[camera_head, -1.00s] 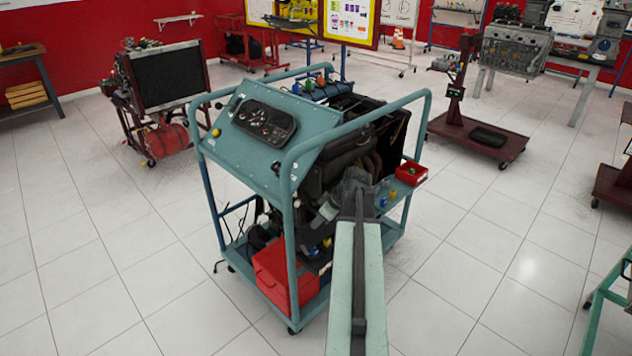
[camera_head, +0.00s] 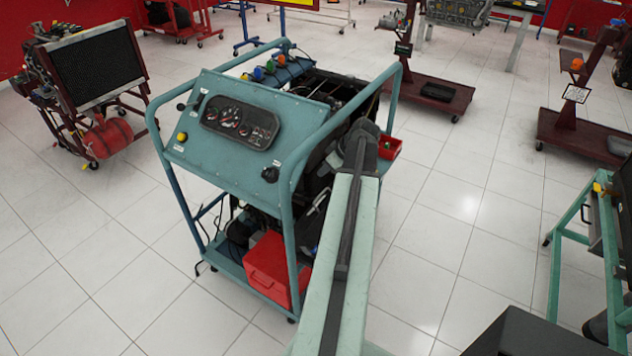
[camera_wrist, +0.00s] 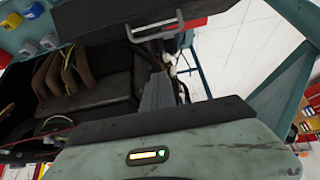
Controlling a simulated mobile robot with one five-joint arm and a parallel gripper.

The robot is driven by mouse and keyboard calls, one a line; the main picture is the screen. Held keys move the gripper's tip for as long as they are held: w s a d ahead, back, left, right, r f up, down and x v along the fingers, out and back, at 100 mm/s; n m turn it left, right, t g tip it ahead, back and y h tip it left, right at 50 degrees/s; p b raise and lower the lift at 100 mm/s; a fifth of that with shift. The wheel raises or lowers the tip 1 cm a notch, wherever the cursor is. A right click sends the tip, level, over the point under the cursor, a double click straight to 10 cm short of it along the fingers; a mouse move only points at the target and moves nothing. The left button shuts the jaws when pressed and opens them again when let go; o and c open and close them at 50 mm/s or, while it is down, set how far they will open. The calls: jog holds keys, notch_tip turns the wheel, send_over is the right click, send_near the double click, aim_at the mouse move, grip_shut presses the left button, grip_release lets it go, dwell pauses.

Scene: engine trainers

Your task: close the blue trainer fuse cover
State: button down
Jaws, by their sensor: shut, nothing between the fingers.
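The blue trainer (camera_head: 225,150) is a teal-blue wheeled frame with a sloped gauge panel, in the middle of the head view. Its fuse cover I cannot single out, so I cannot tell whether it is open or shut. My arm reaches over the trainer's right side and hides part of the engine.
A red box (camera_head: 268,270) sits on the trainer's lower shelf, and a small red tray (camera_head: 390,147) on its right side. A metal handle (camera_wrist: 165,27) shows near the gripper. A radiator stand (camera_head: 95,70) is at left. Tiled floor right of the trainer is clear.

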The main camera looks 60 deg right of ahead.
jog(key=b, duration=0.9)
send_over(319, 204)
jog(key=w, duration=0.4)
notch_tip(319, 204, down, 10)
jog(key=s, duration=0.3)
jog(key=shift+s+d+r, duration=0.2)
jog(key=shift+d+r, duration=0.05)
jog(key=shift+r, duration=0.15)
jog(key=shift+s, duration=0.35)
jog(key=shift+a, duration=0.2)
jog(key=shift+f, duration=0.15)
